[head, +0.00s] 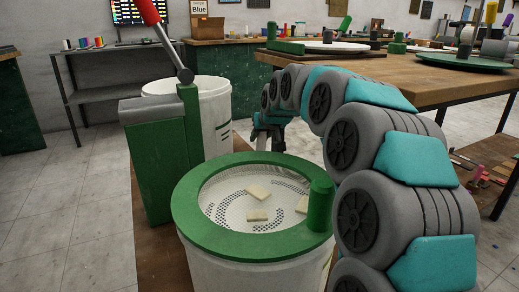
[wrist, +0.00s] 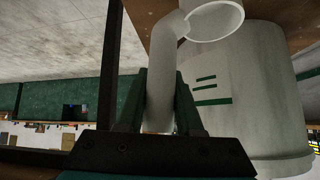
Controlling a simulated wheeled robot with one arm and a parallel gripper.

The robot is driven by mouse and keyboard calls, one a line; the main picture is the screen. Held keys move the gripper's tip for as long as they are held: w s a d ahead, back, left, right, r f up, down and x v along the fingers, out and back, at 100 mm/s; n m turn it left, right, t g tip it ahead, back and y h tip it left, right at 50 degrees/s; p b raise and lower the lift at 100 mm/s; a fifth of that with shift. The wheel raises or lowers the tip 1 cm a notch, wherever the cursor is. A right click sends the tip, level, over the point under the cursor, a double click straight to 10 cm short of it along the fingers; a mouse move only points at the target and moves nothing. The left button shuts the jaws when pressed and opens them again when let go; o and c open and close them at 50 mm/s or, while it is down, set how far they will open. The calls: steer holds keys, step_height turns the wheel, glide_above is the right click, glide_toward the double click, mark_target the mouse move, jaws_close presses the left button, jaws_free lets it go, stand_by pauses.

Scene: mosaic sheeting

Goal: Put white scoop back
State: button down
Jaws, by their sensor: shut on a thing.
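In the wrist view, the white scoop (wrist: 163,75) has a pale curved handle and a round open end at the top. My gripper (wrist: 162,100) is shut on the handle, with one dark green finger on each side. In the head view, my gripper (head: 268,133) is beyond the green-rimmed bucket and beside the taller white bucket. A white bucket (wrist: 245,90) with green marks stands close to the right of the scoop in the wrist view.
The near bucket's green rim (head: 199,229) surrounds a perforated white sheet with beige pieces. A green stand (head: 158,172) with a red-handled lever and a white bucket (head: 214,120) are behind it. A wooden table (head: 425,86) stands at right. Floor is clear at left.

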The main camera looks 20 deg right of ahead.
mark_target(260, 147)
steer(key=shift+f, duration=1.75)
steer(key=shift+f, duration=0.1)
steer(key=c, duration=0.6)
jaws_free()
steer(key=shift+o, duration=0.2)
steer(key=shift+s+r, duration=0.25)
steer(key=shift+r, duration=0.15)
steer(key=v, duration=1.1)
steer(key=shift+s, duration=0.15)
steer(key=shift+d, duration=0.1)
